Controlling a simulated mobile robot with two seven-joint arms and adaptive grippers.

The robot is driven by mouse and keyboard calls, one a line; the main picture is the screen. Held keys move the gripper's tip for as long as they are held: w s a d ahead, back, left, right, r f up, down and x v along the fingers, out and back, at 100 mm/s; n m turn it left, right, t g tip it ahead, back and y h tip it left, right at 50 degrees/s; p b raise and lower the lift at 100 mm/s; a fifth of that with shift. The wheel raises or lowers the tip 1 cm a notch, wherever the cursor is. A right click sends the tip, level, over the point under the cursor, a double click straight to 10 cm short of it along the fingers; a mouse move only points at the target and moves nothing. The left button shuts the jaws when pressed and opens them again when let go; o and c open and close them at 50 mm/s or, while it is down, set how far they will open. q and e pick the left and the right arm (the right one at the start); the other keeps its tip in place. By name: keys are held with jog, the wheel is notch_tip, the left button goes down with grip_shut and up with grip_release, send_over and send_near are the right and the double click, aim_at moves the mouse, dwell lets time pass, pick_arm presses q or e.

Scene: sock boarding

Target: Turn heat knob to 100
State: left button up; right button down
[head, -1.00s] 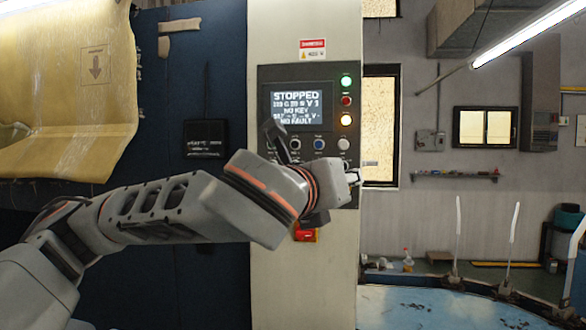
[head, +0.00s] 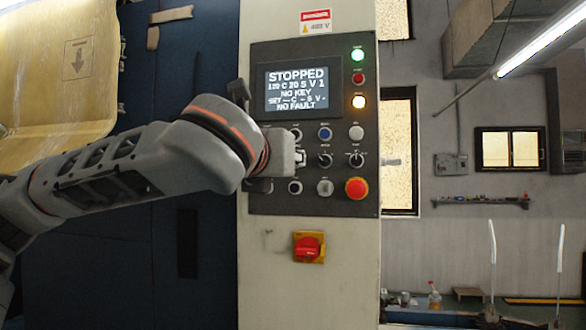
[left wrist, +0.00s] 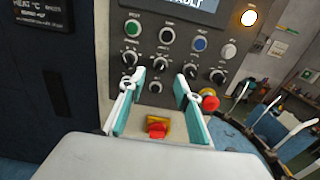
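The control panel (head: 340,215) has a lit screen (head: 297,88) reading STOPPED, NO KEY and NO FAULT. In the left wrist view a row of black pointer knobs (left wrist: 130,57) runs below a row of buttons (left wrist: 199,43). The labels are too small to read, so I cannot tell which knob is heat. My left gripper (left wrist: 153,86) is open and empty, its teal-padded fingers apart in front of the panel's lower left part, below the leftmost knobs. In the head view my left wrist hides that part of the panel. My right gripper is not in view.
A red emergency button (head: 356,188) sits at the panel's lower right. A red and yellow switch (head: 308,247) is below the panel.

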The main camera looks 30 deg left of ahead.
pick_arm(q)
jog(key=shift+b+x, duration=0.35)
jog(key=shift+x, duration=2.45)
grip_shut()
